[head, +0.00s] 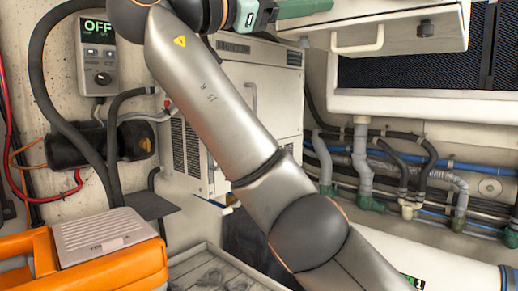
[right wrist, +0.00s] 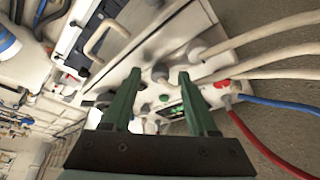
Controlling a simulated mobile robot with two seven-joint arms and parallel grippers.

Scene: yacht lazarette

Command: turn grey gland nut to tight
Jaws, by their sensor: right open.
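In the right wrist view, my right gripper (right wrist: 157,80) has its two green fingers spread apart with nothing held between them. Beyond the fingertips is a pale panel with several rounded fittings where beige cables enter. A grey fitting (right wrist: 196,50) sits on the upper cable, just right of the fingertips. I cannot tell for certain which fitting is the grey gland nut, or how tight it is. In the head view my right arm crosses the middle, and the green gripper parts (head: 290,10) show only at the top edge. My left gripper is not in view.
A control box (head: 97,57) reading OFF hangs at the left, above an orange case (head: 105,262). A white cabinet (head: 268,85) stands behind my arm. Pipes and hoses run along the right wall. Red (right wrist: 255,140) and blue (right wrist: 280,104) cables hang right of my gripper.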

